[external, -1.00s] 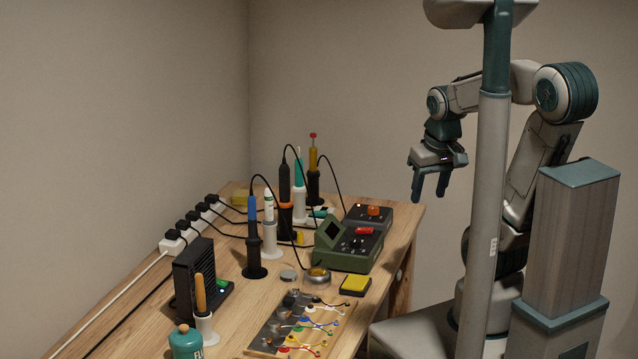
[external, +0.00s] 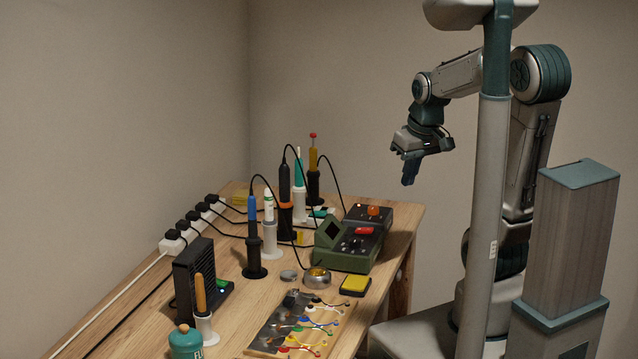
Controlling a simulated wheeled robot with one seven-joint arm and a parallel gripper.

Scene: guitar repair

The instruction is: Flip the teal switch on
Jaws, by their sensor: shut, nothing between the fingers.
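A small teal piece (external: 319,212) shows at the back of the bench, behind the dark green soldering station. It looks like the teal switch, but it is small and partly hidden, so I cannot tell its position. A green switch-like piece (external: 222,286) sits on the base of the black box (external: 193,285) at the left. My gripper (external: 409,182) is shut and empty. It points down in the air, above and to the right of the bench's back corner, apart from everything.
The green station (external: 340,259) has a red switch (external: 364,231); a dark station behind it has an orange one (external: 374,210). Tall irons in stands, including a blue one (external: 253,232), and looping cables crowd the middle. A power strip (external: 190,228) runs along the wall. Air above the bench's right is free.

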